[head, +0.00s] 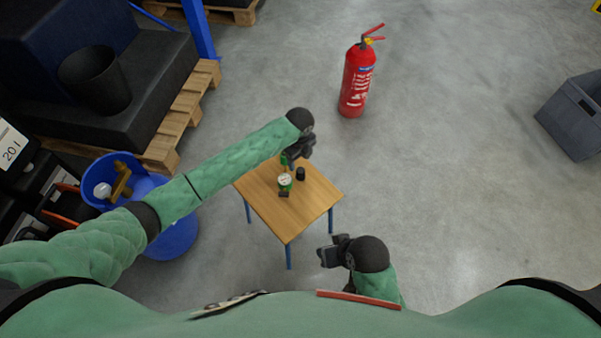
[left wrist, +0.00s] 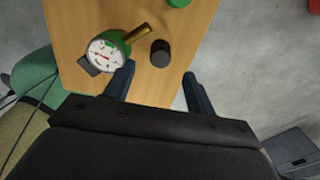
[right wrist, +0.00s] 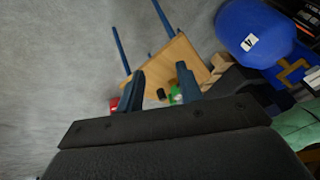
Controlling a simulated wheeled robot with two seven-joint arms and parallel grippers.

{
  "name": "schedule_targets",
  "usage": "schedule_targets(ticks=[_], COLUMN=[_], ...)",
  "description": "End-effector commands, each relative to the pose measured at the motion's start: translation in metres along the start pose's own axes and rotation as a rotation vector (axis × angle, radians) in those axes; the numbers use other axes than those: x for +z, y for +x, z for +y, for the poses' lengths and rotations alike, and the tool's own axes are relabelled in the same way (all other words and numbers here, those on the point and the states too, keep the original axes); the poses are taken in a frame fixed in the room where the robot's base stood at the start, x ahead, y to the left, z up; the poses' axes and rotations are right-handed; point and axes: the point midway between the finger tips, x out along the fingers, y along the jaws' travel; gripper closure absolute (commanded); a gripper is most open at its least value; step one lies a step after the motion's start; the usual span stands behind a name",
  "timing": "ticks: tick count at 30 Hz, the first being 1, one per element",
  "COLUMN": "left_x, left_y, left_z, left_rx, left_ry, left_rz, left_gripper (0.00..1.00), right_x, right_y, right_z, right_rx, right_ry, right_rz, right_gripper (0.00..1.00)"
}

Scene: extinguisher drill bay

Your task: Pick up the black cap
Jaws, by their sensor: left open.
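The black cap (head: 301,174) stands on the small wooden table (head: 290,222), just right of a green-bodied pressure gauge. In the left wrist view the cap (left wrist: 160,53) is a short dark cylinder lying ahead of the gap between my fingers. My left gripper (head: 291,161) is open and empty above the table's far side, close to the cap and not touching it. My right gripper (head: 322,254) is off the table's near right corner. In the right wrist view its two fingers (right wrist: 163,92) stand apart with nothing between them, and the cap (right wrist: 161,94) shows far beyond.
The gauge (left wrist: 107,50) with a brass stem sits beside the cap. A green piece (left wrist: 178,2) lies near the table edge. A red extinguisher (head: 357,80) stands on the floor behind. A blue bin (head: 172,238) is left of the table.

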Motion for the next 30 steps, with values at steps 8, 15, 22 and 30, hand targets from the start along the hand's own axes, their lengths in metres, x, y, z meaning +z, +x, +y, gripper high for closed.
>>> schedule_targets(ticks=[8,15,22,30], left_x=[0.0,-0.002,-0.004,-0.004], left_y=[0.015,0.035,0.066,0.078], left_z=[0.0,0.0,-0.002,-0.002], left_rx=[0.001,0.001,0.0,-0.001], left_ry=[0.044,0.042,0.042,0.042], left_rz=[0.0,0.001,0.0,-0.001], left_gripper=[0.44,0.44,0.44,0.44], right_x=[0.0,0.0,0.0,0.001], right_y=[-0.002,-0.008,-0.017,-0.019], right_z=[0.001,0.003,0.007,0.008], right_rx=[0.003,0.01,0.023,0.026], right_ry=[0.001,0.003,0.006,0.006], right_rz=[-0.003,-0.013,-0.031,-0.039], right_gripper=[0.64,0.64,0.64,0.64])
